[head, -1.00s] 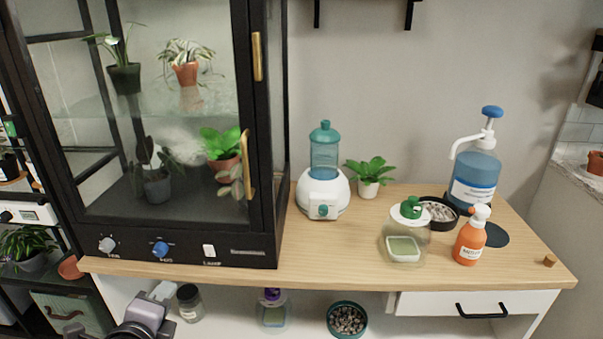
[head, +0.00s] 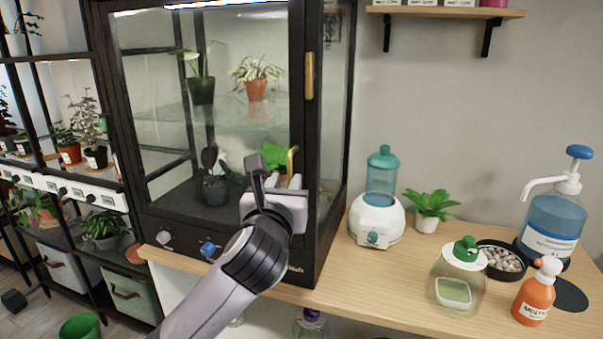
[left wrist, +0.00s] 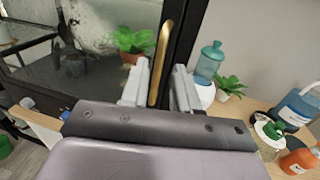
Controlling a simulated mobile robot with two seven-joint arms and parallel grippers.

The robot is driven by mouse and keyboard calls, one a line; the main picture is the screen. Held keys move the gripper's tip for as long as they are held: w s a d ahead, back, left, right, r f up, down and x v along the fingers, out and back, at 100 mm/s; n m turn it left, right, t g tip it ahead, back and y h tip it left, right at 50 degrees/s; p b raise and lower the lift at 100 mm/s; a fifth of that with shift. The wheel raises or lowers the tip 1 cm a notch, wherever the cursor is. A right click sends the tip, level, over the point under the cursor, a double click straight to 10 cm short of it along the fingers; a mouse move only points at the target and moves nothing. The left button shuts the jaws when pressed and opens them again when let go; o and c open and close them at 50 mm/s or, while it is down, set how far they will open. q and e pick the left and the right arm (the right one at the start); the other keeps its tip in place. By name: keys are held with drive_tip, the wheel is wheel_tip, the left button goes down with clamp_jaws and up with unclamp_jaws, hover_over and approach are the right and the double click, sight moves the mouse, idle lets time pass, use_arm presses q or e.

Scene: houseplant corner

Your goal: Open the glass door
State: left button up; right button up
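The glass door (head: 225,130) is a black-framed pane on the front of a plant cabinet and looks shut. Its upright brass handle (head: 291,158) is near the door's right edge, partly hidden by my left gripper (head: 281,172). In the left wrist view, the handle (left wrist: 161,62) shows between the two spread pale fingers of my left gripper (left wrist: 160,82), with a gap on both sides. The fingers do not appear to touch it; how deep it sits between them is unclear. My right gripper is not in view.
A brass piece (head: 309,76) is on the cabinet frame above. A humidifier (head: 376,215), a potted plant (head: 430,207), a glass jar (head: 456,285) and an orange bottle (head: 536,295) stand on the wooden counter (head: 400,265). Potted plants are behind the glass.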

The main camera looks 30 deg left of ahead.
sight(289, 174)
use_arm(q)
drive_tip(key=shift+x, duration=2.95)
clamp_jaws()
